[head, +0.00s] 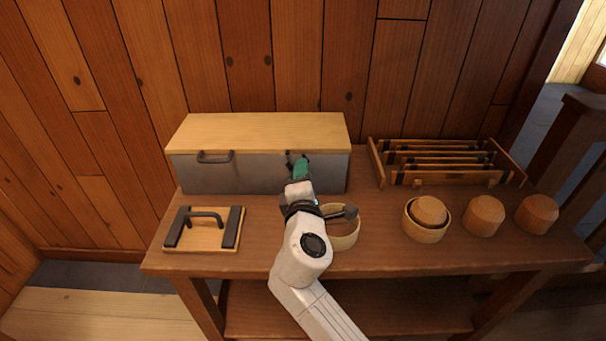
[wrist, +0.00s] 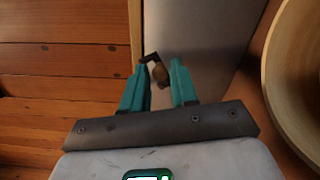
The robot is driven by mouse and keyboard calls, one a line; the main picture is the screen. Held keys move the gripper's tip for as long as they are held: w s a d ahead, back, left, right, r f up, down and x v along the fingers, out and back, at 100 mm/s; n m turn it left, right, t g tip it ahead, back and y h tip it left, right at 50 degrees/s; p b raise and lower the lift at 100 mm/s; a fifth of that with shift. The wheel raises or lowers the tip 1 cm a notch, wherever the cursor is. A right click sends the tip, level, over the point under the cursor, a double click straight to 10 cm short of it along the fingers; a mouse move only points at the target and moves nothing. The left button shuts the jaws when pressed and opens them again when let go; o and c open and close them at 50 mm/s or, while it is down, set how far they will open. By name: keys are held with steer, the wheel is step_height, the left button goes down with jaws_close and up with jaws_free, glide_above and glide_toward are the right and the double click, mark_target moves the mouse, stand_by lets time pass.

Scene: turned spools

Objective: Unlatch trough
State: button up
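The trough (head: 240,173) is a long grey metal box with a pale wooden lid (head: 260,132), which lies flat on it. It stands at the back left of the table. A small dark latch (head: 289,158) is at the right of its front face, partly hidden by my gripper. My gripper (head: 301,165) is at the front face by the latch. In the wrist view my teal fingers (wrist: 159,69) stand apart, with the dark latch piece and its brownish knob (wrist: 160,75) between their tips. Gaps seem to show beside the knob; contact is unclear.
A dark handle (head: 215,157) is on the trough's front left. A board with a handle (head: 204,229) lies at front left. A round wooden ring (head: 343,236) is beside my arm. A slatted rack (head: 447,164) and several wooden turned pieces (head: 484,216) are on the right.

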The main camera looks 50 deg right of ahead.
steer(key=shift+o, duration=1.3)
steer(key=shift+a, duration=0.1)
steer(key=v, duration=1)
steer(key=shift+s+a, duration=0.25)
steer(key=shift+s, duration=0.05)
